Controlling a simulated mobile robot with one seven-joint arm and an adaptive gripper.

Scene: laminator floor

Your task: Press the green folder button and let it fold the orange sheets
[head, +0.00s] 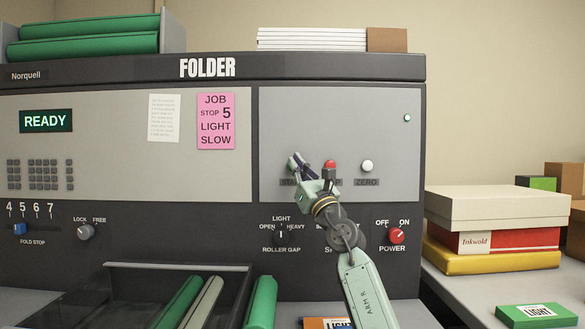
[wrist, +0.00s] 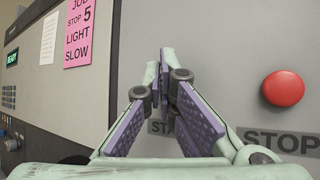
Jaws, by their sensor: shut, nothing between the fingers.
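The folder (head: 220,72) fills the left and middle of the head view; its display (head: 45,121) reads READY. My gripper (head: 293,160) is shut and empty, its fingertips at the panel over the partly covered START label. In the wrist view the shut fingertips (wrist: 165,55) point at the grey panel just above that label (wrist: 160,127). The green button is not visible; the fingers cover that spot. I cannot tell whether they touch it. A red STOP button (wrist: 284,89) is to the right. An orange item (head: 314,323) labelled LIGHT shows partly at the bottom edge.
A white ZERO button (head: 367,166) is right of the red one. A pink card (head: 215,121) reads job, stop 5, light, slow. Below are the roller gap dial (head: 281,234) and red power knob (head: 397,236). Boxes (head: 495,208) stand at right. My arm hides the speed dial.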

